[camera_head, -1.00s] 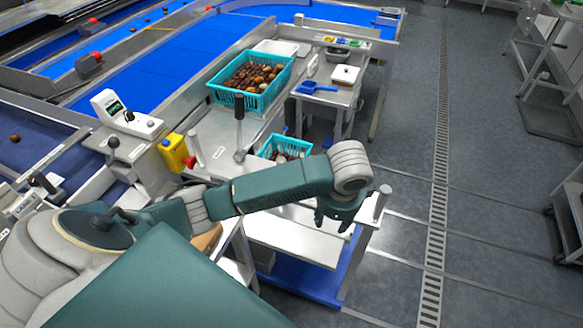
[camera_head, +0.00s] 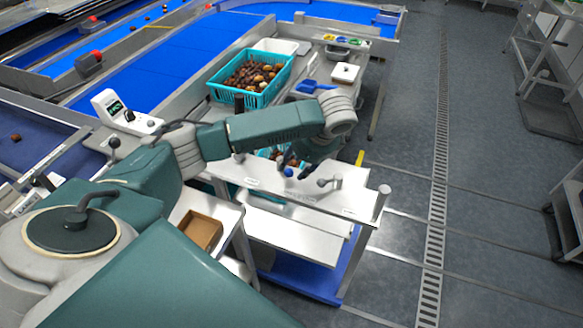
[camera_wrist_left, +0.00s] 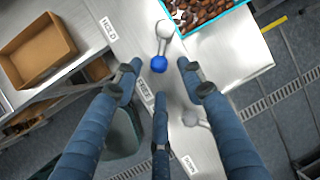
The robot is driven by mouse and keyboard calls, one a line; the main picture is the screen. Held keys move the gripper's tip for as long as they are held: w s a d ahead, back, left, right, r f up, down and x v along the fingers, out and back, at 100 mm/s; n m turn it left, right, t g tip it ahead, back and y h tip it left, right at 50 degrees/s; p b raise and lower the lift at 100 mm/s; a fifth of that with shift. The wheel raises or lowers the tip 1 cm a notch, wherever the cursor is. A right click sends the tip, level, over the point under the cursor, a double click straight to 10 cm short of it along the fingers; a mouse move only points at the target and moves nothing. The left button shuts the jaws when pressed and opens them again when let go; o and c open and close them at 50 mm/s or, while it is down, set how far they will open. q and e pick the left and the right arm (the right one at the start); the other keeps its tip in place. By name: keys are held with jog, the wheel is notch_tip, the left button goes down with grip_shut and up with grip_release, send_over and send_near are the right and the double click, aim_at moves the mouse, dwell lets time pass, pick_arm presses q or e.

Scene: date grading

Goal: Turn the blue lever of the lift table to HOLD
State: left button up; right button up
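The blue lever's ball knob (camera_head: 288,172) shows on the pale top of the lift table (camera_head: 262,212) in the head view. In the left wrist view the blue knob (camera_wrist_left: 159,64) sits on a short arm from a pale round hub. The arm points down the picture, roughly toward a small label that I cannot read surely. The HOLD label (camera_wrist_left: 108,28) is left of the hub. My left gripper (camera_head: 293,162) is open. In the wrist view its fingertips (camera_wrist_left: 159,72) are spread either side of the knob, with gaps; contact is not visible. My right gripper is out of view.
A grey lever (camera_head: 325,182) stands beside the blue one, with another label near it. A teal crate of dates (camera_wrist_left: 205,20) is close to the hub. A brown open box (camera_head: 199,231) lies left of the table.

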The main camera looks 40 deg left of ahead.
aim_at(291, 171)
pick_arm(q)
jog(key=shift+p+x, duration=0.4)
jog(key=shift+x, duration=1.6)
grip_shut()
